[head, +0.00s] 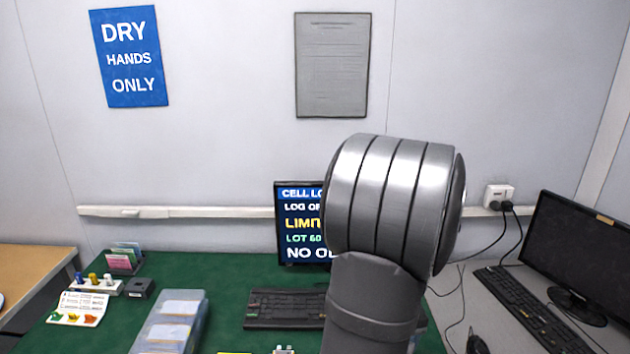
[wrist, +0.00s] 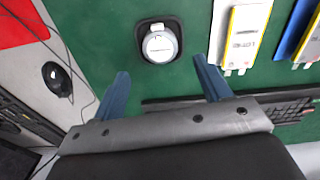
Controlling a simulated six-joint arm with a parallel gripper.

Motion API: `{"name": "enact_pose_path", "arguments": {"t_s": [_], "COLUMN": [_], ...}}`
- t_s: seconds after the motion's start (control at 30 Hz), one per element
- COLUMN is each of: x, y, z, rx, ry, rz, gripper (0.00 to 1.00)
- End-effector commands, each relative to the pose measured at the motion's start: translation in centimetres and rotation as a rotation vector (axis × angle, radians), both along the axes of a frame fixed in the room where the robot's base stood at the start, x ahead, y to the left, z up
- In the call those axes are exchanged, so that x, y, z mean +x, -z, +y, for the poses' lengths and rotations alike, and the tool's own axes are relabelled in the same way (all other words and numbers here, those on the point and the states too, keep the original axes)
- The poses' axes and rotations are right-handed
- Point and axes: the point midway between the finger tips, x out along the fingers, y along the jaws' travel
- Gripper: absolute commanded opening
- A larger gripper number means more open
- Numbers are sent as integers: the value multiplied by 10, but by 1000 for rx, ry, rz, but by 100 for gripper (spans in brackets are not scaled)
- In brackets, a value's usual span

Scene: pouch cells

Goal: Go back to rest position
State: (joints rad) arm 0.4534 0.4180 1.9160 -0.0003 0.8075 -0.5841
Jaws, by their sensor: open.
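My gripper (wrist: 164,88) shows in the wrist view with its two blue fingers wide apart and nothing between them. It is above the green mat (wrist: 115,45). A round device with a pale dial in a dark holder (wrist: 159,44) is on the mat beyond the fingertips. In the head view my arm stands up in front of the desk, and the gripper is out of sight there.
Pouch-like pieces (wrist: 241,35) lie right of the fingers. A keyboard (head: 286,309) and a partly hidden sign screen (head: 300,225) stand behind my arm. A clear box (head: 170,322) is at left. A monitor (head: 585,255) and mouse (head: 477,345) are at right.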

Motion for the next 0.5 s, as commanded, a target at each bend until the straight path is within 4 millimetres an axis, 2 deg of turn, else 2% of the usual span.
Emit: {"name": "enact_pose_path", "arguments": {"t_s": [0.1, 0.43, 0.5], "x": [-1, -1, 1], "y": [22, 73, 58], "z": [0, 0, 0], "rx": [2, 2, -2], "ry": [0, 0, 0], "rz": [4, 3, -4], "gripper": [70, 70, 70]}}
